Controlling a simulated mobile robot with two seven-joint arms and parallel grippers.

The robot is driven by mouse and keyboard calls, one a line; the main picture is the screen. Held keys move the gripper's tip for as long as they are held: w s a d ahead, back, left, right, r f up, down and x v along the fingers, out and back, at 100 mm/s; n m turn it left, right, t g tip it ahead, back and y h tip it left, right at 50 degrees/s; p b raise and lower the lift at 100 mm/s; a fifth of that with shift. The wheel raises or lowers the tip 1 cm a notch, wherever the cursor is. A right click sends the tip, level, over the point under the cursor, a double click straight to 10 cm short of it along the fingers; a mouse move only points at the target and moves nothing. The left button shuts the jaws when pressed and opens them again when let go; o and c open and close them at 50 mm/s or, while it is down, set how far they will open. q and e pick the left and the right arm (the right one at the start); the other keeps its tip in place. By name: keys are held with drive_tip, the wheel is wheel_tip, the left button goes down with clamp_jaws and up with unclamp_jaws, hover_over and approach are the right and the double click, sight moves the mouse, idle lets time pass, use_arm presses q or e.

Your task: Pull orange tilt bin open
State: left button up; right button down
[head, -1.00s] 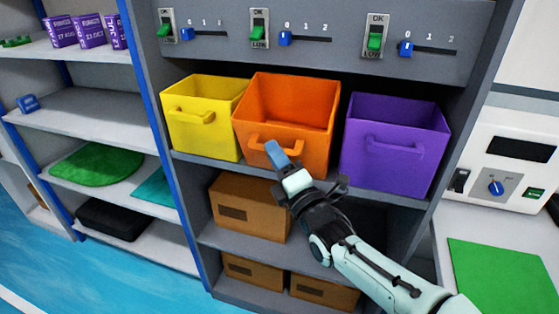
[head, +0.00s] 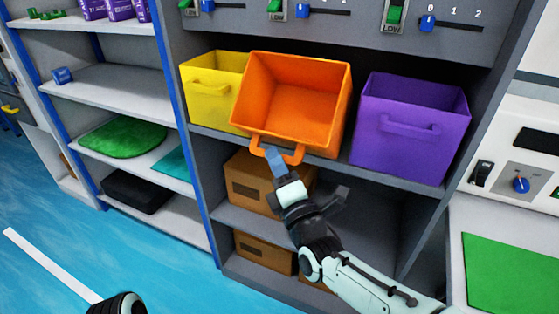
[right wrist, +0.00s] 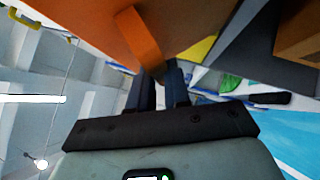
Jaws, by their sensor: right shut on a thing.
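The orange tilt bin (head: 290,105) sits in the middle of the upper shelf, tipped forward so that its open inside faces me. Its handle (head: 280,146) is at the lower front. My right gripper (head: 275,158) is shut on that handle. In the right wrist view the orange handle (right wrist: 140,38) runs down between the two dark fingers (right wrist: 157,88), under the bin's orange front (right wrist: 85,18). A small dark part of my left arm seems to show at the bottom left of the head view; its gripper fingers are not visible.
A yellow bin (head: 208,90) stands left of the orange bin, partly covered by it, and a purple bin (head: 410,125) stands to the right. Brown boxes (head: 252,186) are on the shelves below. A panel with switches and sliders (head: 345,28) is above.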

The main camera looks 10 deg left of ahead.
drive_tip(key=shift+w+d+f+h, duration=0.25)
drive_tip(key=shift+f+h, duration=0.05)
drive_tip(key=shift+f, duration=0.25)
drive_tip(key=c, duration=1.3)
unclamp_jaws()
drive_tip(key=shift+o, duration=1)
drive_tip(key=shift+w, duration=0.25)
use_arm(q)
drive_tip(key=shift+w, duration=0.1)
use_arm(e)
drive_tip(key=shift+s, duration=0.1)
drive_tip(key=shift+r, duration=0.1)
use_arm(q)
drive_tip(key=shift+w+d+r+t+p, duration=0.15)
drive_tip(key=shift+w+r+t+p, duration=0.35)
drive_tip(key=shift+w+r, duration=0.5)
use_arm(e)
drive_tip(key=v, duration=1.3)
drive_tip(key=shift+s, duration=0.2)
use_arm(q)
drive_tip(key=shift+w+f, duration=0.1)
